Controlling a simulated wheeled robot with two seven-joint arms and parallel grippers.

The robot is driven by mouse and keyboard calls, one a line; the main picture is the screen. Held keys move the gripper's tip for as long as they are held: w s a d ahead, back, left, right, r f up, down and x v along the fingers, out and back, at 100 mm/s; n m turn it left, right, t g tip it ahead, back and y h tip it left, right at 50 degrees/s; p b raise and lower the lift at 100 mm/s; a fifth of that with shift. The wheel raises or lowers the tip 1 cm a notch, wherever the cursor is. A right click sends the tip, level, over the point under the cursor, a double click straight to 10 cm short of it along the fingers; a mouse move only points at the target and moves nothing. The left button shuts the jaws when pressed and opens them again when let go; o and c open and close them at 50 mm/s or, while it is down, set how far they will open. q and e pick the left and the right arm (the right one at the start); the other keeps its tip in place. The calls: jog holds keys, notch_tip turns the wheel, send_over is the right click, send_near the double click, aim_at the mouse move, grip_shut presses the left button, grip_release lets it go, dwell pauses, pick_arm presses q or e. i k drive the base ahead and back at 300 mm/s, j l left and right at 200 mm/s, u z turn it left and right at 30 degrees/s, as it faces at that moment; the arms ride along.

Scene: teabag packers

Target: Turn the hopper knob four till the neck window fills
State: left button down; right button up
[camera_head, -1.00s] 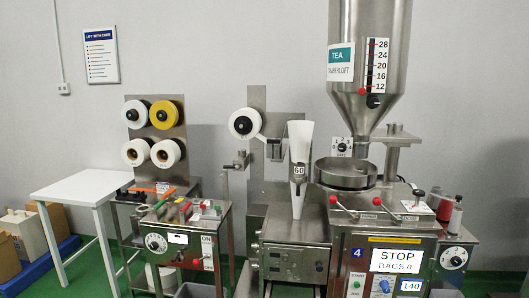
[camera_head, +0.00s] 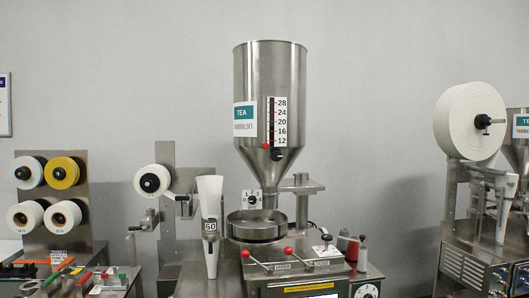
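The steel hopper (camera_head: 270,85) stands upright in the middle of the head view, with a green TEA label (camera_head: 244,112) on its front. A level scale (camera_head: 278,122) runs from 28 down to 12, with a red marker near its lower end. Below the cone, a small black knob (camera_head: 253,200) sits on a white numbered plate left of the neck (camera_head: 270,201). The knob's setting and any fill in a neck window are too small to tell. A round steel pan (camera_head: 257,228) sits under the neck. Neither of my grippers is in view.
A white paper funnel (camera_head: 210,225) marked 60 stands left of the pan. Red-tipped levers (camera_head: 268,259) stick out in front. Paper and yellow reels (camera_head: 62,172) are at the left. Another machine with a large white roll (camera_head: 470,120) stands at the right, past a gap.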

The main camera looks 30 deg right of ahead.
aim_at(276, 154)
jog(key=l+u, duration=0.45)
jog(key=k+l+u, duration=0.15)
jog(key=u, duration=0.3)
jog(key=k+l+u, duration=0.2)
jog(key=u, duration=0.25)
jog(key=k+l+u, duration=0.2)
jog(key=u, duration=0.25)
jog(key=k+l+u, duration=0.15)
jog(key=u, duration=0.25)
jog(key=k+l+u, duration=0.15)
jog(key=u, duration=0.25)
jog(key=k+l+u, duration=0.1)
jog(key=u, duration=0.25)
jog(key=k+u, duration=0.4)
jog(key=k+l, duration=0.15)
jog(key=k, duration=0.2)
jog(key=k+l, duration=0.15)
jog(key=k, duration=0.25)
